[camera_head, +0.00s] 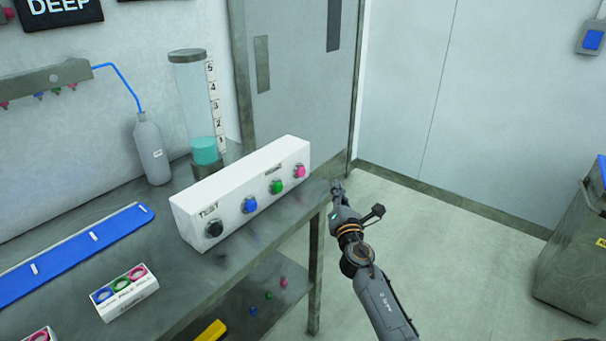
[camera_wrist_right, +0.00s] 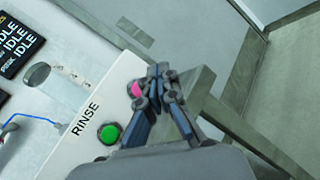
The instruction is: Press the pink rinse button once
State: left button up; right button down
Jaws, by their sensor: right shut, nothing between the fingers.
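The pink rinse button (camera_head: 300,171) is the rightmost button on the white control box (camera_head: 240,182), which stands on the grey table. In the right wrist view the pink button (camera_wrist_right: 135,90) shows just left of the fingertips and is partly covered by them. The word RINSE is printed on the box (camera_wrist_right: 92,113) in that view. My right gripper (camera_head: 338,188) is shut and empty, to the right of the box in the head view. It also shows in the wrist view (camera_wrist_right: 159,72). My left gripper is not in view.
Green (camera_head: 276,187), blue (camera_head: 250,204) and black (camera_head: 214,228) buttons share the box front. A clear cylinder (camera_head: 194,110) with teal liquid and a grey bottle (camera_head: 151,150) stand behind. A grey bin (camera_head: 572,255) is at the right. The floor between is clear.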

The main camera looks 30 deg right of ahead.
aim_at(301, 172)
jog(key=w+a, duration=0.1)
jog(key=w, duration=0.1)
jog(key=w+b, duration=0.1)
jog(key=w, duration=0.1)
jog(key=w+a+b, duration=0.1)
jog(key=w, duration=0.1)
jog(key=shift+w+a+f, duration=0.15)
jog(key=shift+a, duration=0.15)
jog(key=shift+w+a+b, duration=0.3)
jog(key=shift+w+b, duration=0.05)
jog(key=shift+w, duration=0.35)
jog(key=shift+w, duration=0.2)
dwell(0.5)
jog(key=shift+w+a+r+b, duration=0.15)
jog(key=shift+a+r+b, duration=0.15)
jog(key=shift+b, duration=0.1)
dwell(0.6)
